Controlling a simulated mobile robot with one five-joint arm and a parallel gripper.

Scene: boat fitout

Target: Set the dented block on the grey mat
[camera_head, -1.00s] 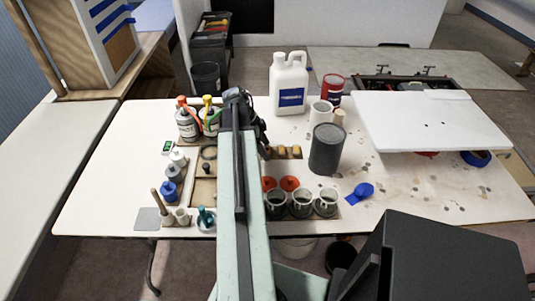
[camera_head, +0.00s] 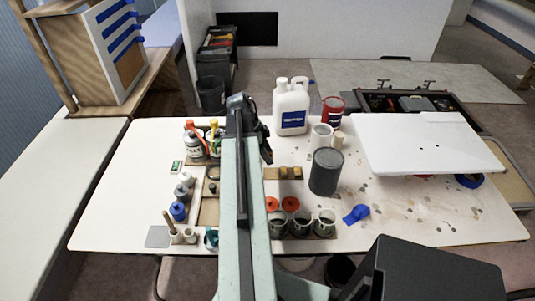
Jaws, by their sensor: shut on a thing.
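The grey mat (camera_head: 158,237) is a small flat grey square at the table's front left corner, and nothing lies on it. My gripper (camera_head: 262,150) is the dark end of my arm, over the middle of the table, right of the mat and farther back. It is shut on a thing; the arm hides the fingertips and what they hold. Small wooden blocks (camera_head: 291,172) sit in a tray just right of the gripper. I cannot make out a dent on any of them.
Grey cups (camera_head: 302,224) stand at the front middle, right of my arm. A dark can (camera_head: 326,172) stands right of the blocks. The table (camera_head: 110,215) left of the mat is clear.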

